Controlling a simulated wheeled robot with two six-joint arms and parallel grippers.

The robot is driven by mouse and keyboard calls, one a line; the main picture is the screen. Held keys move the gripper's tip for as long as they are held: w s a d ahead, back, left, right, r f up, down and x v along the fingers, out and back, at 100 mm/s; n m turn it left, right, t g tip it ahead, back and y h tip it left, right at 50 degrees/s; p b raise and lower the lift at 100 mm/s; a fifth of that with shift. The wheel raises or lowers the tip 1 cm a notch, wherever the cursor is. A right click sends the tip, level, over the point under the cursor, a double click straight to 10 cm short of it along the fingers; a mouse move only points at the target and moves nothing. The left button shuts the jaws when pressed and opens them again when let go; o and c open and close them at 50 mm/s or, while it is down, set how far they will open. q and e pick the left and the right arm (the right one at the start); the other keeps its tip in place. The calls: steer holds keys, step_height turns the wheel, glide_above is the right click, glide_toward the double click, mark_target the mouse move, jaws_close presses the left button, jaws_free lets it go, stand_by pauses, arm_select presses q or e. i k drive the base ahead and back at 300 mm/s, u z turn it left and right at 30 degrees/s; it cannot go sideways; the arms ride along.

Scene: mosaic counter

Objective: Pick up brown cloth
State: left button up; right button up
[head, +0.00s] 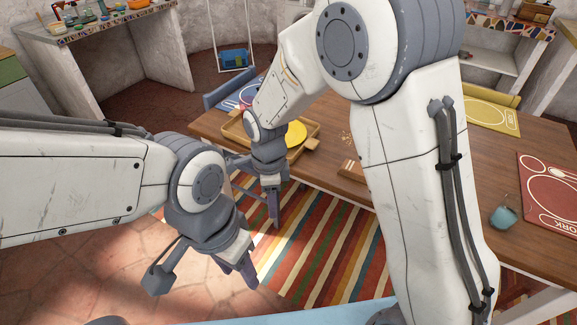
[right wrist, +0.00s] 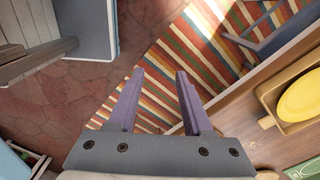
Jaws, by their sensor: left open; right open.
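I cannot make out a brown cloth for certain in either view. A small brown item (head: 351,170) lies near the table's front edge, partly hidden by my right arm; I cannot tell what it is. My left gripper (head: 202,274) is open and empty over the floor at lower left. My right gripper (head: 255,192) is open, pointing down beside the table's edge above the striped rug. Its two fingers stand apart with nothing between them in the right wrist view (right wrist: 158,75).
A wooden tray (head: 313,128) with a yellow plate (head: 296,134) sits on the wooden table (head: 325,178). A teal mug (head: 503,217) and a red placemat (head: 552,185) are at right. A striped rug (head: 320,250) covers the floor. My right arm hides much of the table.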

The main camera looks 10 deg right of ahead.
mark_target(350, 168)
steer(key=u, duration=0.4)
steer(key=i, duration=1.05)
steer(key=z, duration=1.65)
